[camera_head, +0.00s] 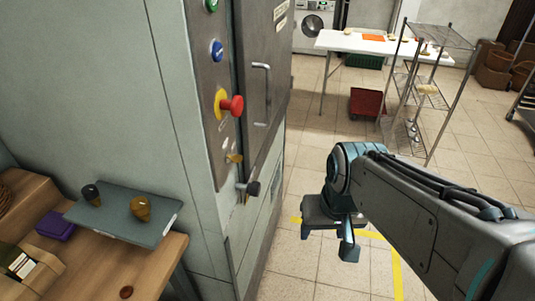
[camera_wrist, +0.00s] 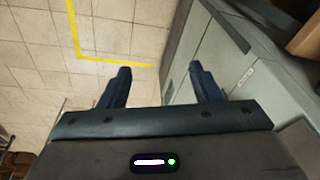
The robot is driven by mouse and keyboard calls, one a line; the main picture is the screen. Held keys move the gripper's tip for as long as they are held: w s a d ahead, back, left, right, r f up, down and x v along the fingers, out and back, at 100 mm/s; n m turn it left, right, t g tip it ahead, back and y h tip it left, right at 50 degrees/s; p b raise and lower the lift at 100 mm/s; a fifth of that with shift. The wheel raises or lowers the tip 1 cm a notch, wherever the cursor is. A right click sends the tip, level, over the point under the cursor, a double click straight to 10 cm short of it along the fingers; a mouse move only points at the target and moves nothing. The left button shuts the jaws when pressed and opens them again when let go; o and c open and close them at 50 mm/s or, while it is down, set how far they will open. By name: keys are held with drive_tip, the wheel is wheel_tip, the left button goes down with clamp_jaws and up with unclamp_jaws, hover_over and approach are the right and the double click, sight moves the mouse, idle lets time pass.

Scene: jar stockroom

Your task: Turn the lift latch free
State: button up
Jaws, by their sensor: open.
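A tall grey cabinet (camera_head: 180,120) carries a control panel (camera_head: 218,130) on its edge. Low on the panel is a lever with a dark knob (camera_head: 250,188), probably the lift latch; no readable label confirms this. A small brass key or switch (camera_head: 234,158) sits just above it. My gripper (camera_head: 328,238) hangs to the right of and below the lever, apart from it. The lever is not seen in the wrist view.
Above are a red stop button (camera_head: 231,105), a blue button (camera_head: 217,51) and a door handle (camera_head: 262,94). A wooden table (camera_head: 150,270) with a grey tray (camera_head: 165,227) stands at left. A wire rack (camera_head: 440,36) and white table (camera_head: 340,42) stand behind. Tiled floor is clear between.

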drive_tip(key=a+f+m+g+y+b, duration=0.3)
drive_tip(key=a+f+y+b, duration=0.15)
drive_tip(key=f, duration=0.25)
drive_tip(key=m+t+y+b, duration=0.7)
drive_tip(key=m+y, duration=0.1)
drive_tip(key=y, duration=0.4)
approach(259, 191)
drive_tip(key=x, duration=1.2)
drive_tip(key=shift+w+a, duration=0.15)
drive_tip(key=shift+w, duration=0.05)
drive_tip(key=shift+c, duration=0.4)
clamp_jaws()
